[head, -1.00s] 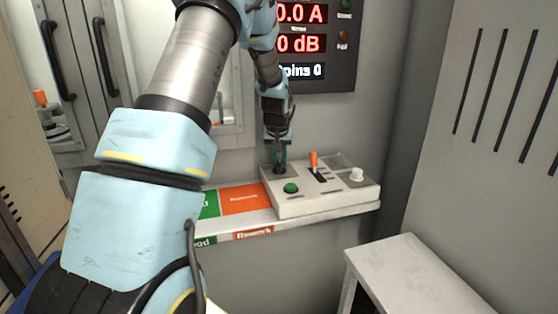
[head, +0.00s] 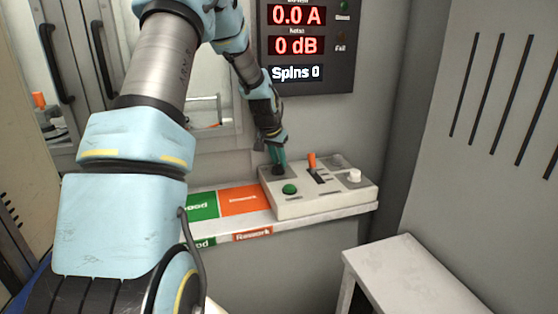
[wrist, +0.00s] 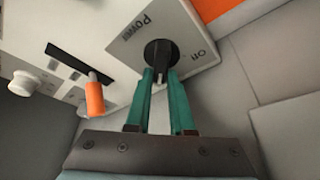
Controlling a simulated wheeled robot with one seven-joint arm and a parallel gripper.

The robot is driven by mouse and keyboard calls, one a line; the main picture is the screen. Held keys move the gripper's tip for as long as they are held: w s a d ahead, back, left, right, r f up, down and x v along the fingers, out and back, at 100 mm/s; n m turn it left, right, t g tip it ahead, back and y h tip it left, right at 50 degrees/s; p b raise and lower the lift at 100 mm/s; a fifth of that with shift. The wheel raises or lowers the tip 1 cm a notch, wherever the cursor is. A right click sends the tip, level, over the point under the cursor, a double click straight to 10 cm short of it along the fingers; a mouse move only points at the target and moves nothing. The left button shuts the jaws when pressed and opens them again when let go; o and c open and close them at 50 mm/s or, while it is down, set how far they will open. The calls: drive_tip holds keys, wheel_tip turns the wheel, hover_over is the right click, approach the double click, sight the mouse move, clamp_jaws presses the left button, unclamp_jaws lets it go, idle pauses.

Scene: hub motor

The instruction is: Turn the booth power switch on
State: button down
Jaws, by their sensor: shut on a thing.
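The booth power switch is a black rotary knob (wrist: 158,50) on the control box, beside the printed words "Power" and "On". It also shows as a dark base under my fingers in the head view (head: 278,171). My gripper (wrist: 160,76) has its two green fingers closed on the knob's raised grip, one on each side. In the head view my gripper (head: 277,158) reaches down to the box's back left corner. The fingers hide part of the knob, and I cannot tell its exact setting.
The control box (head: 318,206) also bears a green button (head: 289,188), an orange lever (head: 312,160) and a white knob (head: 354,175). The display panel (head: 305,82) above reads 0.0 A, 0 dB, Spins 0. A pale table (head: 405,262) stands front right.

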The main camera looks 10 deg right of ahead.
sight(273, 177)
drive_tip(key=c, duration=0.8)
unclamp_jaws()
drive_tip(key=b+v, duration=0.1)
drive_tip(key=v, duration=0.9)
drive_tip(key=shift+s+r, duration=0.1)
drive_tip(key=shift+r, duration=0.3)
drive_tip(key=shift+a, duration=0.1)
